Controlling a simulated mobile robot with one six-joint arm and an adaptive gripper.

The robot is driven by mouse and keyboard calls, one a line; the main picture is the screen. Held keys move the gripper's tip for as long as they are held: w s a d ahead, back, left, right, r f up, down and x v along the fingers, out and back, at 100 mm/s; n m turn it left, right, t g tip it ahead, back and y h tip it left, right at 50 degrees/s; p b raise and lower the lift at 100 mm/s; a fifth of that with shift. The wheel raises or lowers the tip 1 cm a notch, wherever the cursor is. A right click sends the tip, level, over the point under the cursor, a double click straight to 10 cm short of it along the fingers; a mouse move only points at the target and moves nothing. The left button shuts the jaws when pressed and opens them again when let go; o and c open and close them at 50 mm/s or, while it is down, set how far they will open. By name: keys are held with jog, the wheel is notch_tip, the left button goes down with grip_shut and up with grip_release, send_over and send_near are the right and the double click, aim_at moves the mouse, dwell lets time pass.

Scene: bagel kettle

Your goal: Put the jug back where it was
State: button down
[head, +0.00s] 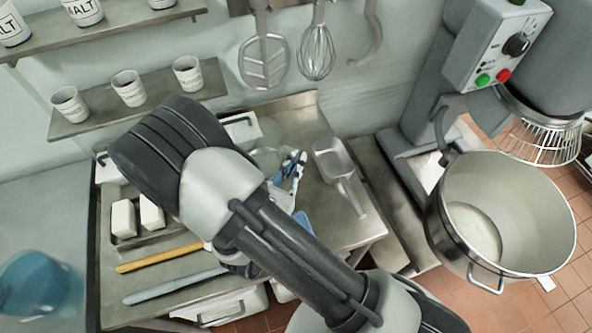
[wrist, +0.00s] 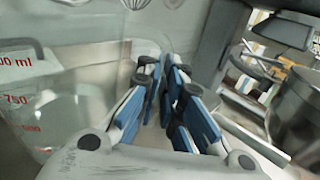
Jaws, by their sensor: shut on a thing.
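The clear jug (wrist: 60,100) with red millilitre marks fills the left of the wrist view, looking upright. In the head view it shows only as a faint clear shape (head: 265,157) beside my gripper (head: 294,163), mostly hidden by my arm. My gripper, with blue-padded fingers, is also in the wrist view (wrist: 168,90). It is shut on the jug, at what looks like the clear handle side. I cannot tell whether the jug's base touches the metal table (head: 350,222).
A metal scoop (head: 338,172) lies to the right of my gripper. A mixer bowl (head: 505,215) stands further right. White blocks (head: 124,219), a yellow-handled tool (head: 160,257) and a grey one lie at left.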

jog(key=shift+f, duration=1.3)
jog(key=shift+f+b, duration=0.1)
jog(key=shift+b, duration=0.3)
jog(key=c, duration=1.8)
grip_release()
jog(key=shift+o, duration=0.2)
jog(key=p+v, duration=0.2)
jog(key=v, duration=1)
